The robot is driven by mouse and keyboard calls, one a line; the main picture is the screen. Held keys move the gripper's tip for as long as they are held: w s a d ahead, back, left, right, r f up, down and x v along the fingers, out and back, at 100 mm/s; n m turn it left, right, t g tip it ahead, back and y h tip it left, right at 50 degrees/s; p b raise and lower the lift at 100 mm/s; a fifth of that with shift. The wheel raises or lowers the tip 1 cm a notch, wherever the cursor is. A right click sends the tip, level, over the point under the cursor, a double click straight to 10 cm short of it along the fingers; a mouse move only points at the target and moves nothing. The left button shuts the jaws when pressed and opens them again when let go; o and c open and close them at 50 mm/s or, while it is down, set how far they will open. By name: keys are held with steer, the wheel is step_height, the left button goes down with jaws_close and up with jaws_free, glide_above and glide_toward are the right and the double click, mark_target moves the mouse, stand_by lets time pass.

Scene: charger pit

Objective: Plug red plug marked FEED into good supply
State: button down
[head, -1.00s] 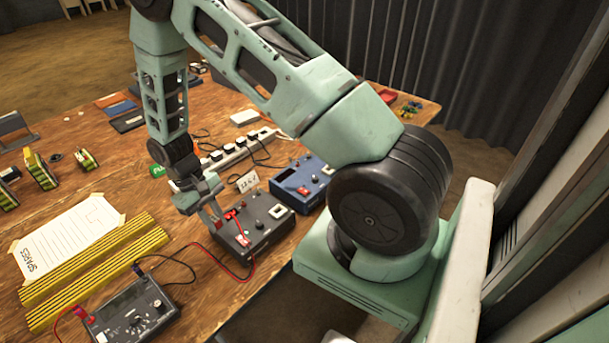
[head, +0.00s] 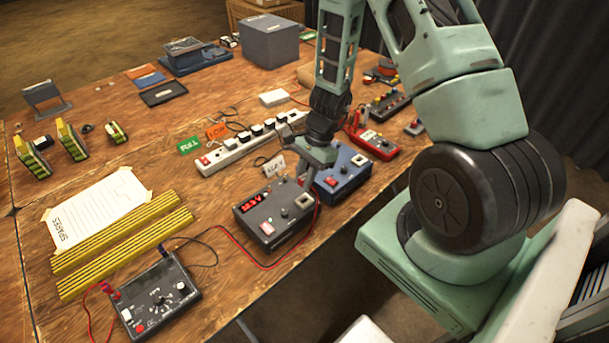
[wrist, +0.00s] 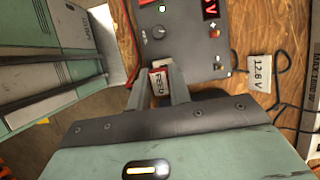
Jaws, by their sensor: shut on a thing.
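The red plug marked FEED (wrist: 158,82) is between the fingers of my gripper (wrist: 160,88), which is shut on it. The blue supply (head: 350,178) stands close behind, partly hidden by my gripper.
A red supply (head: 378,148) stands farther back. A white power strip (head: 225,155) lies behind. Yellow strips (head: 120,250) and a paper sheet (head: 100,208) lie left.

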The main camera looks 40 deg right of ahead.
steer(key=shift+f+b, duration=2.15)
steer(key=shift+f, duration=0.6)
steer(key=shift+f+b, duration=0.45)
steer(key=shift+b, duration=0.25)
stand_by(0.5)
steer(key=c, duration=0.9)
jaws_free()
steer(key=shift+r+p, duration=3.2)
steer(key=shift+r, duration=0.65)
steer(key=shift+f, duration=0.1)
